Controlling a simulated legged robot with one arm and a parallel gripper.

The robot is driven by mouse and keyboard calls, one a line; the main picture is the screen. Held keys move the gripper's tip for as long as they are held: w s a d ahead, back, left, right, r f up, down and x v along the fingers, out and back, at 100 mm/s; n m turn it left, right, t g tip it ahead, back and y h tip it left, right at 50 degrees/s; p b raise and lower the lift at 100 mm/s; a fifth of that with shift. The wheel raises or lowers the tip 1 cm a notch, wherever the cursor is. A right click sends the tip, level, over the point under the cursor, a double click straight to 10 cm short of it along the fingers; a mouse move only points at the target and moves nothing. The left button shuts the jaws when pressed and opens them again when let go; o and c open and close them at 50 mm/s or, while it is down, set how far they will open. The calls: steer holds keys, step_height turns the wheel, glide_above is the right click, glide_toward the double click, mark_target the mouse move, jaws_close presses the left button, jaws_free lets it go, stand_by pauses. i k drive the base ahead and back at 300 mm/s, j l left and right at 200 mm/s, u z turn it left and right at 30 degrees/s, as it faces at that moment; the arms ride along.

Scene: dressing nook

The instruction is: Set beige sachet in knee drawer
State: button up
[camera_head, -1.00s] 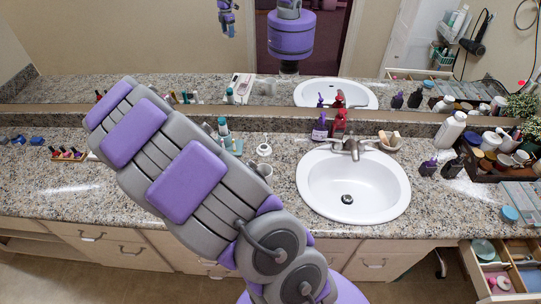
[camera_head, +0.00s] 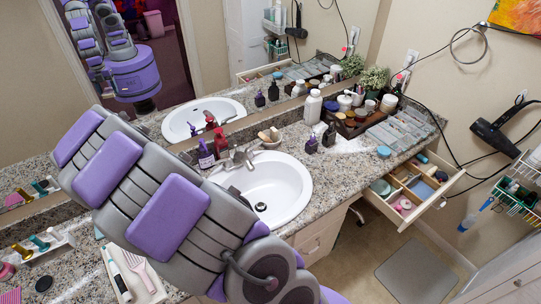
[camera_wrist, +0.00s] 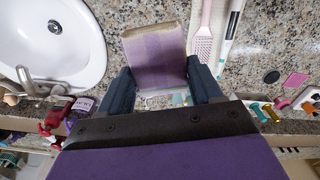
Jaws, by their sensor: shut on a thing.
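In the wrist view my gripper (camera_wrist: 163,92) is shut on the beige sachet (camera_wrist: 155,50), a flat squarish packet with a purple tint over its middle. It is held between the two dark fingers, over the granite counter near the sink. In the head view my arm's links hide the gripper and the sachet. The knee drawer (camera_head: 436,202) stands pulled open under the counter at right. It has wooden dividers, with a teal round item, pink items and a blue item in its compartments.
The white sink (camera_head: 268,190) lies between my arm and the drawer. A dark tray (camera_head: 349,127) of bottles and jars stands on the counter above the drawer. A hair dryer (camera_head: 495,137) and wire baskets hang on the right wall. The floor before the drawer holds a grey mat (camera_head: 416,271).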

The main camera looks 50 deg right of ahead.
mark_target(418, 192)
steer(key=z, duration=1.65)
steer(key=i+l+z, duration=0.65)
steer(key=l+z, duration=0.15)
steer(key=l, duration=0.15)
steer(key=i+l, duration=0.35)
steer(key=i, duration=0.1)
